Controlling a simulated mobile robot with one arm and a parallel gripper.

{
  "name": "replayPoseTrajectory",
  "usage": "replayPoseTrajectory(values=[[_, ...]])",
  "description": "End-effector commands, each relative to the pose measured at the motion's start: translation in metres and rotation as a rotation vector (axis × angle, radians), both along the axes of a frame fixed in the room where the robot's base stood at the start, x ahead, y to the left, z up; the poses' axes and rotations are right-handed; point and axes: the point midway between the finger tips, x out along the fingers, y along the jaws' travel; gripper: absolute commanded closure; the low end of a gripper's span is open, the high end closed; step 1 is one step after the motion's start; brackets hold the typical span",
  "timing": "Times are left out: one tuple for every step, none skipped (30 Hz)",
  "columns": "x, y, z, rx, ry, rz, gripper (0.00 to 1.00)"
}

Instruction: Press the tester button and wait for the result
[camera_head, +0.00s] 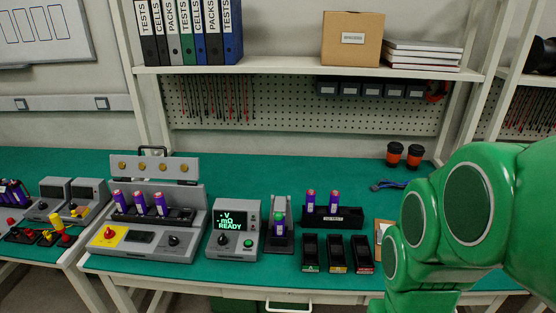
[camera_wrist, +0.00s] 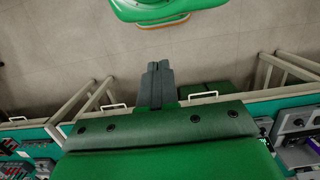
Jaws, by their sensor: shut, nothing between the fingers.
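The tester (camera_head: 233,231) is a grey box on the green bench in the head view, with a lit screen (camera_head: 234,219) showing green text that ends in "READY". A green button (camera_head: 248,243) is on its lower right front and a black knob (camera_head: 223,239) on its lower left.
A larger grey machine (camera_head: 143,246) with several purple cells stands left of the tester. A black rack (camera_head: 340,217) with two cells is to the right, behind three narrow black bins (camera_head: 336,254). My green arm fills the right side. A shelf (camera_head: 290,67) crosses above.

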Motion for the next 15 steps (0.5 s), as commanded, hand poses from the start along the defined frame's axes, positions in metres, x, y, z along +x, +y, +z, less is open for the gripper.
replayPoseTrajectory(values=[[0.0, 0.0, 0.0, 0.0, 0.0, 0.0, 1.0], [0.0, 0.0, 0.0, 0.0, 0.0, 0.0, 1.0], [0.0, 0.0, 0.0, 0.0, 0.0, 0.0, 1.0], [0.0, 0.0, 0.0, 0.0, 0.0, 0.0, 1.0], [0.0, 0.0, 0.0, 0.0, 0.0, 0.0, 1.0], [0.0, 0.0, 0.0, 0.0, 0.0, 0.0, 1.0], [0.0, 0.0, 0.0, 0.0, 0.0, 0.0, 1.0], [0.0, 0.0, 0.0, 0.0, 0.0, 0.0, 1.0], [0.001, 0.0, 0.0, 0.0, 0.0, 0.001, 1.0], [0.002, 0.0, 0.0, -0.001, -0.001, 0.002, 1.0], [0.003, 0.0, 0.001, -0.002, -0.003, 0.003, 1.0], [0.007, 0.001, 0.001, -0.003, -0.007, 0.008, 1.0], [0.01, 0.001, 0.002, -0.005, -0.01, 0.011, 1.0], [0.014, 0.001, 0.003, -0.007, -0.015, 0.015, 1.0], [0.021, 0.002, 0.005, -0.011, -0.024, 0.022, 1.0]])
